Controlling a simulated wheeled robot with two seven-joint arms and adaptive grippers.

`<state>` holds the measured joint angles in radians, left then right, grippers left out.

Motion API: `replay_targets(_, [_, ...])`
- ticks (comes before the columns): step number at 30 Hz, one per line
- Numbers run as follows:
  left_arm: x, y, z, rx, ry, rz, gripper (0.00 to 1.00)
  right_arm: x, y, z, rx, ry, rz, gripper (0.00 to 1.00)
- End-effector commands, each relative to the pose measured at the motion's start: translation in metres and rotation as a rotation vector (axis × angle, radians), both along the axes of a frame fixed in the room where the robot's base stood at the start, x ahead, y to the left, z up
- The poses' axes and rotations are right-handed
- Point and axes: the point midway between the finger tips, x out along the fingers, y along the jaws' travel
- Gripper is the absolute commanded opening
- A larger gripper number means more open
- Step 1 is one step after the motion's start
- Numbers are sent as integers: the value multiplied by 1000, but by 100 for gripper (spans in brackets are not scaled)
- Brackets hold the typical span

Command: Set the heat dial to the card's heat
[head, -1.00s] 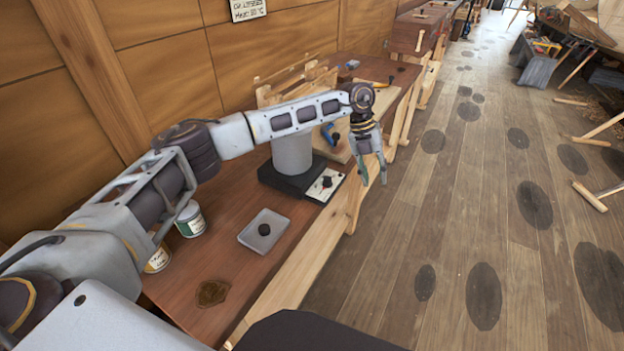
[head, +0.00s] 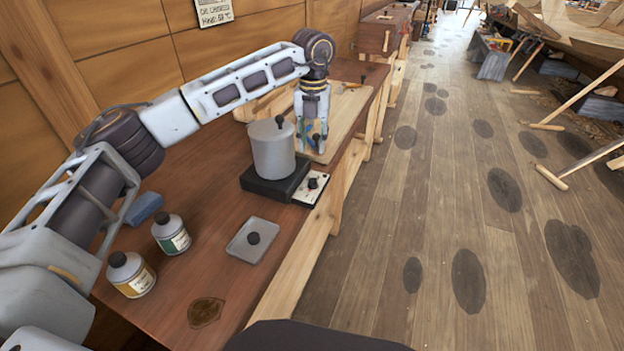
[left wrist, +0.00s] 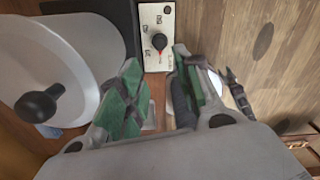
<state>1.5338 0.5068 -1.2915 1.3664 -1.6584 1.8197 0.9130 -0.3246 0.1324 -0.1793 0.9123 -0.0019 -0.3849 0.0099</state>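The heat dial is a small dark knob (head: 313,183) on a white panel at the front of a black heater base (head: 262,186). A grey pot (head: 273,152) with a black-knobbed lid stands on the base. In the left wrist view, the dial (left wrist: 159,41) shows a red mark and the panel has printed labels too small to read. A card (head: 213,12) hangs on the wall, cut off at the top; its text is not surely readable. My left gripper (head: 314,146) points down beyond the dial, apart from it. Its green-padded fingers (left wrist: 158,88) are open and empty. My right gripper is out of view.
A grey tray (head: 252,240) with a black knob lies on the bench nearer me. Two labelled bottles (head: 171,234) (head: 131,275) and a blue block (head: 144,208) stand at the left. A pale board (head: 345,115) lies beyond the gripper. The floor right of the bench is open.

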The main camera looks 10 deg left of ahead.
Motion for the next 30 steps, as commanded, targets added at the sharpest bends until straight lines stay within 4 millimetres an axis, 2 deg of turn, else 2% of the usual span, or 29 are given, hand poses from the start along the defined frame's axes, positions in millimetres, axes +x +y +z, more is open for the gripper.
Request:
replay_targets(8, [0, 0, -17, 1, 2, 0, 34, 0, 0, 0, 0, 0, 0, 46])
replay_targets(30, [-1, 0, -113, 0, 3, 0, 34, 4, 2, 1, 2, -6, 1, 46])
